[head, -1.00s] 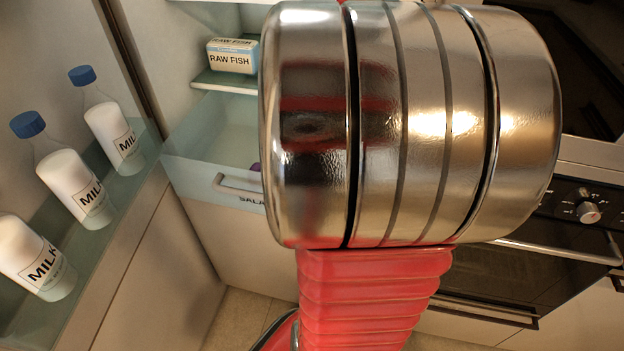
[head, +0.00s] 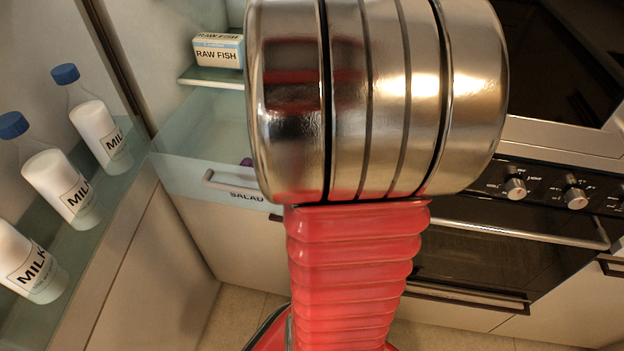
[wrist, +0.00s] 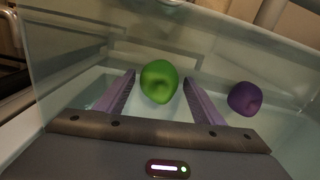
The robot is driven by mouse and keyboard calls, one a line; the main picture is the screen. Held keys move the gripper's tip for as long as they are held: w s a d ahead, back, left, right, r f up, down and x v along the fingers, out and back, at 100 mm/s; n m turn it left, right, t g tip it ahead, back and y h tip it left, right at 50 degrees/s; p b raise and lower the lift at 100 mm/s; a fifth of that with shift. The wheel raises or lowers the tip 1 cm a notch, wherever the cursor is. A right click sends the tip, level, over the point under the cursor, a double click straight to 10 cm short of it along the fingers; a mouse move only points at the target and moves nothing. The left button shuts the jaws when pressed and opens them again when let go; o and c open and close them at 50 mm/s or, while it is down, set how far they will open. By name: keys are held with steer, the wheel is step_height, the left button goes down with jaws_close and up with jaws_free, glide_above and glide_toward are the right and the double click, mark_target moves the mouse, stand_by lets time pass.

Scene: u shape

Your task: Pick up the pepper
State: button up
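The green pepper (wrist: 159,82) lies in a pale, glassy drawer (wrist: 262,42), seen in the wrist view. My gripper (wrist: 159,77) is open, with its two purple fingers pointing toward the pepper. In the picture one finger is on each side of the pepper, with a gap on both sides. I cannot tell how far above the pepper the fingertips are. In the head view my arm hides the gripper and the pepper. The salad drawer (head: 190,172) there shows a handle and a partly covered label.
A purple round vegetable (wrist: 245,98) lies right of the right finger in the drawer. In the head view, milk bottles (head: 100,130) stand in the door shelf at left. A raw fish box (head: 218,51) sits on a shelf above the drawer. An oven (head: 500,255) is at right.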

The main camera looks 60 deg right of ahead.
steer(key=c, duration=1.1)
steer(key=shift+o, duration=0.2)
step_height(320, 180, up, 10)
steer(key=shift+r, duration=0.1)
stand_by(0.4)
